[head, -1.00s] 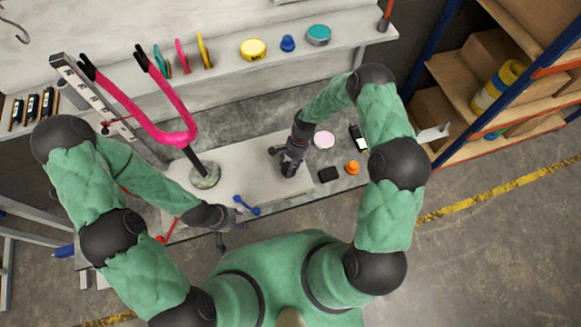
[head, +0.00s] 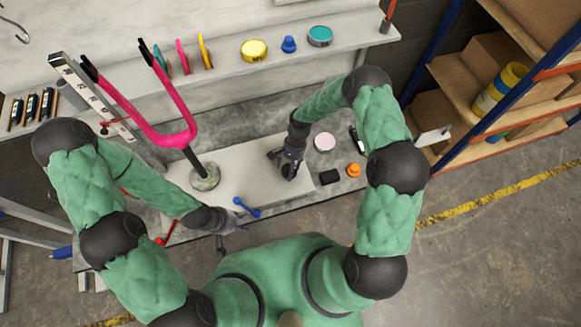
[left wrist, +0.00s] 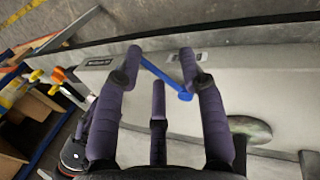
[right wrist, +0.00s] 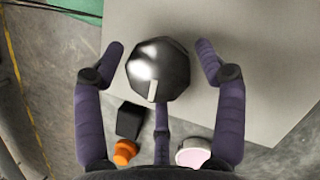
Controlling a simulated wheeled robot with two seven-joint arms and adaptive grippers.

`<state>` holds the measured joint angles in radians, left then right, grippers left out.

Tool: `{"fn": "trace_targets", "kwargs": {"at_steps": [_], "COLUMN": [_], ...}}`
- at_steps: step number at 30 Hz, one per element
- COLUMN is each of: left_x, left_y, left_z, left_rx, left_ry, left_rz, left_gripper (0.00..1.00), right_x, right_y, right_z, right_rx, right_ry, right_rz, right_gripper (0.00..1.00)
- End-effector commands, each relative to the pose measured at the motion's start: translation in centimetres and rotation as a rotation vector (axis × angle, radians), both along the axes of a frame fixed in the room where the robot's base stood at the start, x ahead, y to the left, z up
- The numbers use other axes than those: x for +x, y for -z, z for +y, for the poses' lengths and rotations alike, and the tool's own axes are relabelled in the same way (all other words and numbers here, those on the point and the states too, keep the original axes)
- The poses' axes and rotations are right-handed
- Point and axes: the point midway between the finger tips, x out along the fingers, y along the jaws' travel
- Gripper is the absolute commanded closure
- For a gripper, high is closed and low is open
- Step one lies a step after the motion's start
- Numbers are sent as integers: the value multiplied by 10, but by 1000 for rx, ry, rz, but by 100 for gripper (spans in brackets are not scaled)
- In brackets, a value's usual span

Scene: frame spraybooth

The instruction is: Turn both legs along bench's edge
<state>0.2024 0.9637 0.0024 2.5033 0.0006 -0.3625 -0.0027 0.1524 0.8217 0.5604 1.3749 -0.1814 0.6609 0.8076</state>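A bright pink fork with two long legs (head: 160,78), black at their ends, leans up to the left in the head view. Its dark stem stands on a round grey base (head: 205,178) on a pale slab. The base also shows in the left wrist view (left wrist: 250,129). My left gripper (head: 236,224) is open near the slab's front edge, apart from the fork. A blue double-ended bar (left wrist: 165,75) appears between its fingers. My right gripper (head: 280,162) is open over the slab's right part. A shiny dark faceted knob (right wrist: 158,68) appears between its fingers, without clear contact.
A pink-lidded tin (head: 325,142), a black block (head: 329,177) and an orange cap (head: 354,170) stand right of the slab. A ruled metal post (head: 95,95) is left of the fork. A back shelf (head: 270,62) holds tins and small tools. Shelving (head: 470,100) stands right.

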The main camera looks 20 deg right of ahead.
Motion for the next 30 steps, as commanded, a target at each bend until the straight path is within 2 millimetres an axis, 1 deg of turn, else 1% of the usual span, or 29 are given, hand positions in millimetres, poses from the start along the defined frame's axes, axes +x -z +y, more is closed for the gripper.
{"fn": "trace_targets", "kwargs": {"at_steps": [10,14,17,24,30], "left_x": [0,0,0,0,0], "left_y": [0,0,0,0,0], "left_z": [0,0,0,0,0], "left_rx": [0,0,0,0,0], "left_ry": [0,0,0,0,0], "left_rz": [0,0,0,0,0], "left_gripper": [60,60,60,60,60], "right_x": [-1,1,6,19,28], "right_y": [1,-5,-17,-61,-92], "right_z": [-2,-4,-7,-19,-27], "right_rx": [-1,-2,-2,-2,-1], "right_ry": [-1,-1,1,-1,-1], "right_rz": [1,1,-3,-2,-2], "right_gripper": [17,17,17,17,17]}}
